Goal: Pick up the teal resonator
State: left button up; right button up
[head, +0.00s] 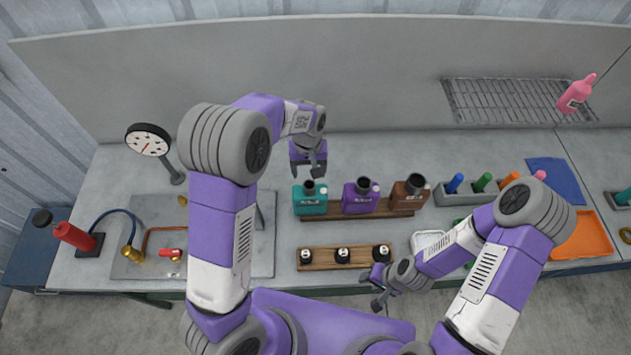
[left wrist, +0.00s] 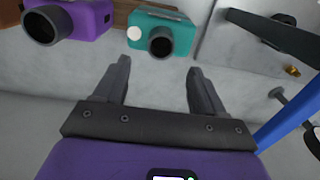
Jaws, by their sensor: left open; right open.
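The teal resonator (head: 311,199) is a boxy teal body with a dark round neck, standing at the left end of a wooden rack (head: 378,210). A purple one (head: 360,199) and a brown one (head: 407,197) stand to its right. My left gripper (head: 309,172) is open and empty, just behind and above the teal resonator. In the left wrist view the teal resonator (left wrist: 178,42) lies beyond the open fingertips (left wrist: 160,75), apart from them, with its dark neck facing the camera.
A wooden strip (head: 325,258) with several small black-and-white pieces lies in front. A gauge (head: 148,140) on a stand and a fixture plate (head: 160,250) are at left. An orange tray (head: 583,238), a blue mat (head: 553,180) and a grey holder with coloured pieces are at right.

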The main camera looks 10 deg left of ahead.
aim_at(310, 185)
pick_arm(q)
jog(key=shift+f, duration=0.15)
jog(key=shift+s+d+f+p, duration=0.15)
jog(key=shift+s+f, duration=0.2)
jog(key=shift+f, duration=0.3)
jog(key=shift+s+a+f+p, duration=0.15)
jog(key=shift+s+f, duration=0.2)
jog(key=shift+f, duration=0.25)
jog(key=f, duration=0.4)
jog(key=shift+w+d+f+p, duration=0.1)
jog(key=shift+d+p, duration=0.1)
jog(key=shift+p, duration=0.15)
pick_arm(e)
jog(key=shift+s+r, duration=0.45)
jog(key=shift+r, duration=0.35)
pick_arm(q)
jog(key=shift+c, duration=0.4)
jog(key=shift+w, duration=0.1)
jog(key=c, duration=1)
pick_arm(e)
jog(key=shift+w, duration=0.1)
